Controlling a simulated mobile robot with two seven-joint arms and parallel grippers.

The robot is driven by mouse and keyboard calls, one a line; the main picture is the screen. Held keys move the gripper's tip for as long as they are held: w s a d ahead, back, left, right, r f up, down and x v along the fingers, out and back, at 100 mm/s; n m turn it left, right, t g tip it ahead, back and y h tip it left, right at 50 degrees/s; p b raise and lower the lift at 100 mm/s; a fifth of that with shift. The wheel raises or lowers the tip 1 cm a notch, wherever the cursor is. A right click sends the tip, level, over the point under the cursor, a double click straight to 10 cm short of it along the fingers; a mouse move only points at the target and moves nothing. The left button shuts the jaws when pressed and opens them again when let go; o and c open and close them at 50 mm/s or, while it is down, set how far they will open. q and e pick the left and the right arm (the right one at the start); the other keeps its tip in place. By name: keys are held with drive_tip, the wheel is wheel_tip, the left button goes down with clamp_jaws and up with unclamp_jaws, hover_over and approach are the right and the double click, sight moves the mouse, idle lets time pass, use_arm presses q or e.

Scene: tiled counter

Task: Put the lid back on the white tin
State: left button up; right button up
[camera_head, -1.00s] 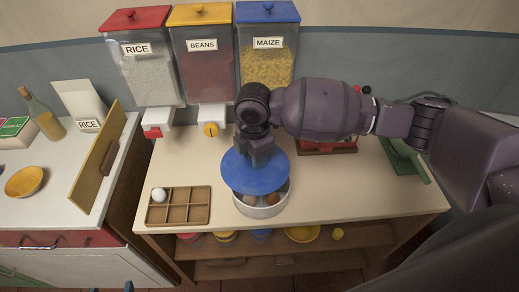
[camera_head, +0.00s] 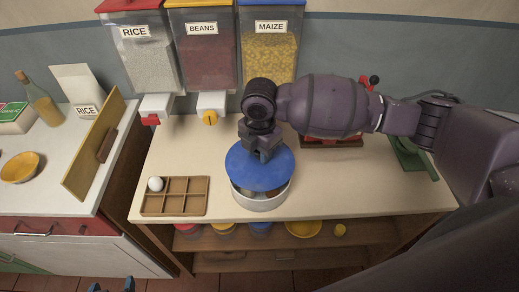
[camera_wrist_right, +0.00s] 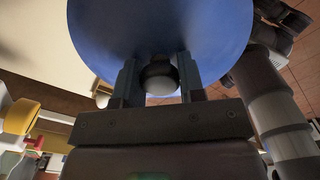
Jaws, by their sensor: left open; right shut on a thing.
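The white tin (camera_head: 264,204) stands on the counter, with brown shapes just visible through a gap at its front right. The blue lid (camera_head: 258,176) is over the tin and hides most of its opening; I cannot tell whether they touch. My right gripper (camera_head: 263,154) is shut on the lid's knob from above. In the right wrist view the dark knob (camera_wrist_right: 159,76) sits between the fingers, below the lid's blue disc (camera_wrist_right: 160,30). My left gripper (camera_head: 113,287) shows only its fingertips at the bottom edge, apart and empty.
A wooden divided tray (camera_head: 175,208) with one white egg (camera_head: 156,184) is left of the tin. Rice, beans and maize dispensers (camera_head: 205,50) hang behind. A red object (camera_head: 333,142) and a green one (camera_head: 413,158) are at the back right. The counter's front right is clear.

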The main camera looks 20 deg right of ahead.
wheel_tip(320, 180, down, 2)
drive_tip(key=shift+b, duration=0.8)
drive_tip(key=shift+f, duration=1)
idle(0.7)
drive_tip(key=shift+p, duration=0.6)
drive_tip(key=shift+f+p, duration=0.15)
drive_tip(key=shift+p, duration=0.2)
idle(0.8)
idle(0.5)
